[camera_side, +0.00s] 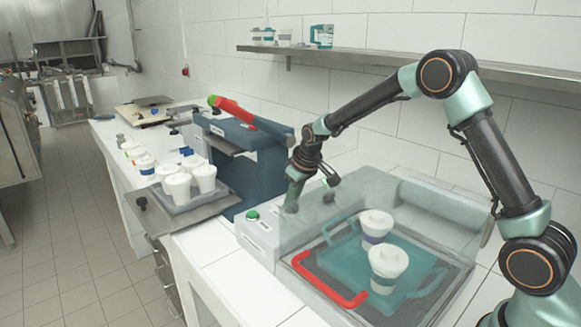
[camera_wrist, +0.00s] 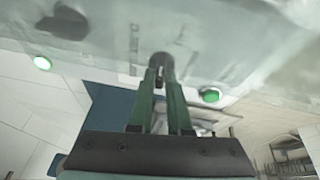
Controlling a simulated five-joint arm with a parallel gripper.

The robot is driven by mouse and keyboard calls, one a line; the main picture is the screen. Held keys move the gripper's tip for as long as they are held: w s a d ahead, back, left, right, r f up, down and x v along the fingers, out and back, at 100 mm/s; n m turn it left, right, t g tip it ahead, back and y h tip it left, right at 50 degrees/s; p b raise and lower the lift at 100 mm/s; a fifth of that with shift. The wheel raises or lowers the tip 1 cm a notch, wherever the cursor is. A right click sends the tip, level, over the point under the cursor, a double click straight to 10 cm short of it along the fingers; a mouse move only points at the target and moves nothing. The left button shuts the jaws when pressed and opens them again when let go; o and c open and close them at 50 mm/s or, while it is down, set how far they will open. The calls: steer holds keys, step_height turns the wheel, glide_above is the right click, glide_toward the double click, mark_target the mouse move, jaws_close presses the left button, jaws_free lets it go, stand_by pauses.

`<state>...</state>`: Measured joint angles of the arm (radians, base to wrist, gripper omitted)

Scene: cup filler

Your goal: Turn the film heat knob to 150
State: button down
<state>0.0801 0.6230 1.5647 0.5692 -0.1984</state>
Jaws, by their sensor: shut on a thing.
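In the wrist view, my gripper (camera_wrist: 160,82) has its two green fingers closed on a dark round knob (camera_wrist: 162,62) on the pale grey panel. Faint markings beside the knob are too blurred to read, so its setting cannot be told. A second dark knob (camera_wrist: 68,22) is on the same panel at the upper left, apart from my fingers. In the side view, my gripper (camera_side: 291,203) reaches down to the control box (camera_side: 275,228) at the back left of the clear-lidded machine. The held knob is hidden there.
A green button (camera_side: 252,215) sits on the control box near my gripper. A clear lid with a red handle (camera_side: 330,281) covers two white cups (camera_side: 388,260) on a teal tray. A blue press with a red lever (camera_side: 240,113) and a tray of cups (camera_side: 180,208) stand to the left.

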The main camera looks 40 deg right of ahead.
steer(key=shift+d, duration=0.2)
steer(key=c, duration=0.9)
jaws_free()
steer(key=shift+a, duration=0.1)
steer(key=shift+s+r, duration=0.15)
steer(key=shift+r, duration=0.25)
steer(key=v, duration=1.1)
steer(key=shift+s, duration=0.1)
